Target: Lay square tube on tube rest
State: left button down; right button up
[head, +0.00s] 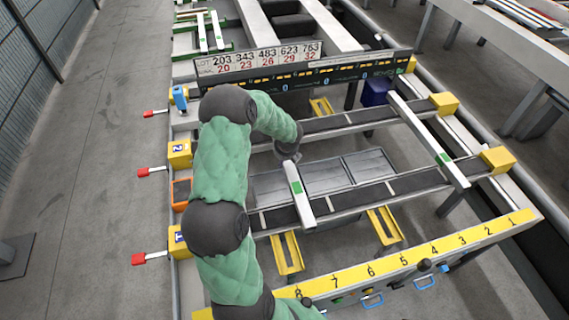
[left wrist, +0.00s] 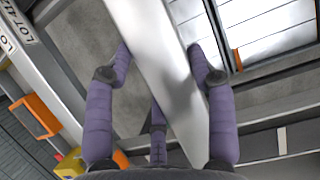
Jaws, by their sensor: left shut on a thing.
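A pale square tube (head: 303,207) with a green label is held by my left gripper (head: 287,152) at its far end in the head view. In the left wrist view, the purple fingers of my left gripper (left wrist: 160,62) close around the tube (left wrist: 165,90) from both sides. The tube's near end appears over the near dark rail (head: 345,196); whether it touches is unclear. A second pale tube (head: 424,133) with a green label lies across both rails at the right. I cannot tell which part is the tube rest. My right gripper is not in view.
Grey bins (head: 325,172) sit between the rails. Yellow blocks (head: 498,160) stand at the rails' right ends. Yellow troughs (head: 287,253) sit below the near rail. A numbered yellow strip (head: 420,255) runs along the front. An orange-framed box (head: 181,193) is at the left.

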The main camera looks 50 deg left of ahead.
aim_at(285, 162)
pick_arm(q)
jog(key=f+b, duration=0.1)
jog(key=f, duration=0.2)
jog(key=shift+w+f+b, duration=0.35)
jog(key=shift+w+f, duration=0.05)
jog(key=shift+r, duration=0.1)
jog(key=c, duration=0.8)
grip_release()
jog(key=shift+s+d+f, duration=0.1)
jog(key=shift+f, duration=0.15)
jog(key=o, duration=0.4)
